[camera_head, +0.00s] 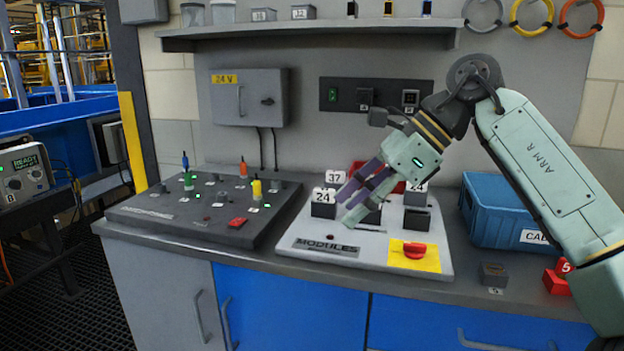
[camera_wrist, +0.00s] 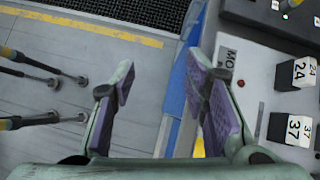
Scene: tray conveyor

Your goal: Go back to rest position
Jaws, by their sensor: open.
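My gripper (camera_head: 347,206) is open, with nothing between its fingers. In the head view it hangs in front of or over the pale MODULES board (camera_head: 440,262), its purple-padded fingers pointing down and left. Its exact height is unclear. In the wrist view the two fingers of my gripper (camera_wrist: 160,75) are spread wide, with the bench edge and floor seen between and beyond them. A dark module marked 24 (camera_head: 323,210) stands just left of the fingers. A module marked 37 (camera_head: 336,178) is behind it; both also show at the right of the wrist view.
A red knob on a yellow plate (camera_head: 414,251) is at the board's front. A dark panel (camera_head: 190,233) with coloured plugs lies left. A blue crate (camera_head: 497,212) stands right, near a red block (camera_head: 558,279). A shelf (camera_head: 310,32) runs above. Open floor lies before the bench.

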